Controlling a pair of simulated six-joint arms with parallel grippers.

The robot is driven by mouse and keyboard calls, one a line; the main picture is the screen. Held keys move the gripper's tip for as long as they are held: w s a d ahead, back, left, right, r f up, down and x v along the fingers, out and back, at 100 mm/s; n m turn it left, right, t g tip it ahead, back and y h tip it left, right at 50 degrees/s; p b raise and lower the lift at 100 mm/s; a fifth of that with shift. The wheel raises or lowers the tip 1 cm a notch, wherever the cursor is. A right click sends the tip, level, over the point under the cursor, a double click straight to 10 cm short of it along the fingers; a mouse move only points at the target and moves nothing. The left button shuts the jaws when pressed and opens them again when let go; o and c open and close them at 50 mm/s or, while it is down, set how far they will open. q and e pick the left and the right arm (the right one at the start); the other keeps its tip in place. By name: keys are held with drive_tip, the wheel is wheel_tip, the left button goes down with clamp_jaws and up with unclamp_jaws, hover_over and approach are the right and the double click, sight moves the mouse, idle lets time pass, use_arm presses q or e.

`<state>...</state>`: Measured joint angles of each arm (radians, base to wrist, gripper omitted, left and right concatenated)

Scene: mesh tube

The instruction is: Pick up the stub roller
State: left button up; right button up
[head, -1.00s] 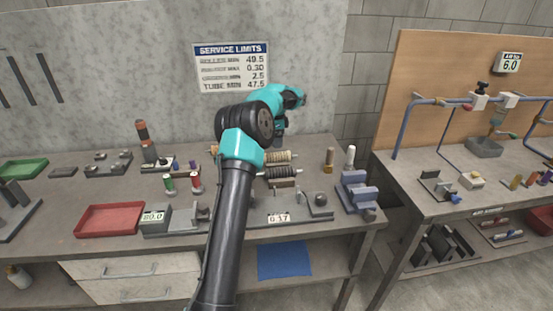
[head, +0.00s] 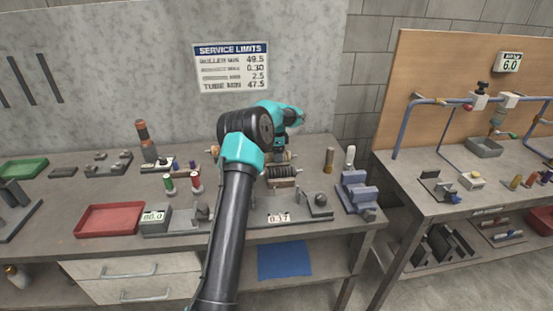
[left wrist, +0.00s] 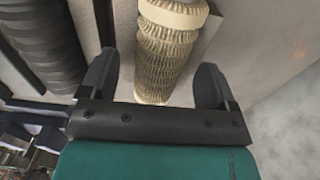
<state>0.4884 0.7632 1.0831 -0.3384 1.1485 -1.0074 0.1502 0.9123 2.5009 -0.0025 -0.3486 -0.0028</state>
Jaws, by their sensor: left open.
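A cream ribbed roller (left wrist: 170,45) lies between the two fingers of my left gripper (left wrist: 156,65) in the left wrist view. The fingers stand apart on either side of it, with a gap on each side. I take it for the stub roller. In the head view my left gripper (head: 279,153) is over the rollers at the back of the left bench and hides most of the cream one. A dark ribbed roller (head: 282,171) lies just in front; a dark ribbed roller (left wrist: 40,40) also shows at the left in the wrist view. My right gripper is out of view.
A gauge block with a 0.17 display (head: 279,217) and a blue-grey block stand (head: 356,190) are nearby. Small upright cylinders (head: 329,160) stand right of the rollers. A red tray (head: 109,219) lies at the left front. The wall is close behind.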

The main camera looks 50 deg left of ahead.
use_arm(q)
drive_tip(key=shift+f, duration=0.3)
drive_tip(key=shift+c, duration=0.2)
drive_tip(key=c, duration=1.2)
drive_tip(key=shift+c, duration=0.2)
